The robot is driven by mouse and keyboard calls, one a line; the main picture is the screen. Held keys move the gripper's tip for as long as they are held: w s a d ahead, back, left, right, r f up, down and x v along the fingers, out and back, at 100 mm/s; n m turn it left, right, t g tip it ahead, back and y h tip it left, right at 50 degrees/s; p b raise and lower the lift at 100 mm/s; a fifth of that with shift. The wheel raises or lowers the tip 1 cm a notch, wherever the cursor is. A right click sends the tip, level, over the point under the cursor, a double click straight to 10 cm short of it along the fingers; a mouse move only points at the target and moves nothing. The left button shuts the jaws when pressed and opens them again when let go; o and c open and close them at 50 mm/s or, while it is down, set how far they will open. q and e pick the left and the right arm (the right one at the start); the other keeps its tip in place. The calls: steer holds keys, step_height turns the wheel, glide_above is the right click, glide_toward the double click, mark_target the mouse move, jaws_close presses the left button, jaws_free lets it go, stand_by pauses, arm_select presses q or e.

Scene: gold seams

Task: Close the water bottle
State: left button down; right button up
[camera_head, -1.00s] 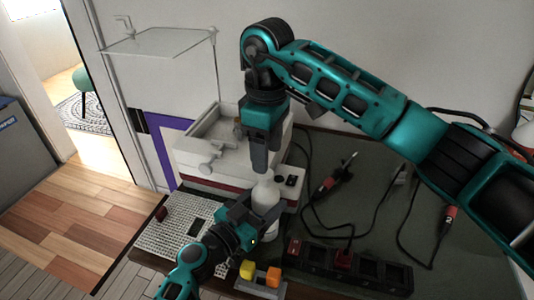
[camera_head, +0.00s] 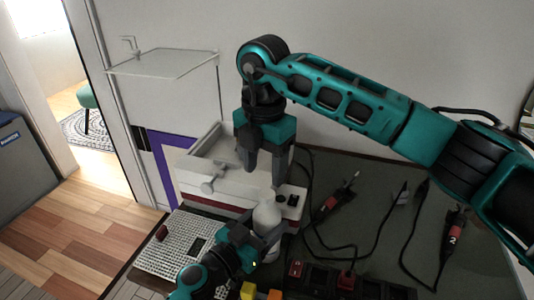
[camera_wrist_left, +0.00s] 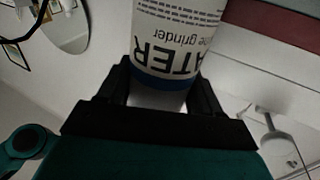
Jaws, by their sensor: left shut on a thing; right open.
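The white water bottle (camera_head: 266,217) stands upright at the front of the white machine. In the left wrist view the bottle (camera_wrist_left: 178,35) shows its dark printed lettering and a blue band. My left gripper (camera_head: 250,240) is shut on the lower part of the bottle, with one finger on each side (camera_wrist_left: 160,90). My right gripper (camera_head: 264,172) is open and points down just above the bottle's narrow top. Its fingers are spread and appear empty. I cannot tell whether a separate cap sits on the bottle, since the top is small and close to the fingers.
The white machine (camera_head: 200,178) with a red stripe stands behind the bottle. A perforated white plate (camera_head: 172,244) lies at left. Yellow and orange blocks (camera_head: 274,295) and a dark power strip (camera_head: 320,279) lie in front. Cables and red-black tools (camera_head: 325,206) lie at right.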

steer(key=n, duration=0.6)
steer(key=shift+r, duration=0.2)
steer(key=n, duration=0.3)
steer(key=shift+r+n, duration=0.1)
steer(key=shift+n, duration=0.3)
steer(key=n, duration=0.3)
steer(key=shift+r+n, duration=0.1)
steer(key=shift+n, duration=0.3)
steer(key=n, duration=0.3)
steer(key=shift+r+n, duration=0.1)
steer(key=shift+n, duration=0.3)
steer(key=n, duration=0.5)
steer(key=shift+r, duration=0.2)
steer(key=n, duration=0.4)
steer(key=shift+r, duration=0.1)
steer(key=n, duration=0.5)
steer(key=shift+w+d+r, duration=0.1)
steer(key=shift+d+r, duration=0.05)
steer(key=shift+d, duration=0.05)
steer(key=n, duration=0.4)
steer(key=shift+r, duration=0.1)
